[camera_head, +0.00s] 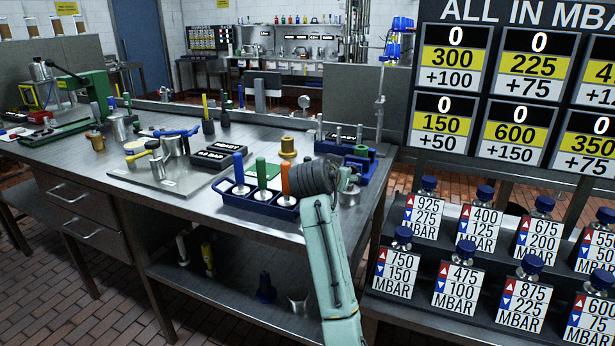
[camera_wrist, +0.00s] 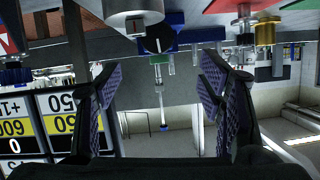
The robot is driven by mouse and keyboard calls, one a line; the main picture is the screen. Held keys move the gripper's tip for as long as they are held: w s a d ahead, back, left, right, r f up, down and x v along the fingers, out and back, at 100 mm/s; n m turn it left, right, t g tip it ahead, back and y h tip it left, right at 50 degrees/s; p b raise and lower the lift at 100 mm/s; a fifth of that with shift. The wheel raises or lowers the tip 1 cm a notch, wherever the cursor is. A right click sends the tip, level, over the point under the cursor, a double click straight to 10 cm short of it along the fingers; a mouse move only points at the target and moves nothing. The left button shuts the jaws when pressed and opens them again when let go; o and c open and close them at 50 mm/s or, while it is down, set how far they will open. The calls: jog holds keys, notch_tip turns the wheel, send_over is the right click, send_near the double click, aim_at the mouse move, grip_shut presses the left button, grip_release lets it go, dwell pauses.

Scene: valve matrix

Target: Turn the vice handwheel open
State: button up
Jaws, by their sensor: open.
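A blue vice (camera_head: 380,168) stands at the right end of the steel bench, beside my wrist. A dark round part at its front (camera_head: 361,151) looks like the handwheel, but it is small and partly hidden by my arm. In the wrist view, which is upside down, a black round knob with a pale mark (camera_wrist: 158,40) sits against blue parts (camera_wrist: 195,37); it looks like the same handwheel. My gripper (camera_wrist: 155,82) is open, with its two patterned fingers wide apart. The knob shows beyond the gap between them, apart from both fingers. Nothing is held.
A blue rack with coloured handles (camera_head: 257,198) stands left of my wrist. A brass part (camera_head: 288,146) and a metal cup (camera_head: 349,197) are close by. A post (camera_head: 381,100) rises behind the vice. The number board (camera_head: 505,90) stands to the right.

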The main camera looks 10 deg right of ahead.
jog(key=shift+s+d, duration=0.1)
jog(key=shift+d, duration=0.15)
jog(key=shift+f, duration=0.1)
jog(key=p+x, duration=0.3)
jog(key=x, duration=0.6)
jog(key=shift+w+d, duration=0.2)
jog(key=shift+w, duration=0.1)
jog(key=shift+w+d+f+p, duration=0.2)
jog(key=shift+w+f+p, duration=0.1)
jog(key=shift+w+f, duration=0.1)
jog(key=shift+c, duration=0.3)
jog(key=c, duration=1.1)
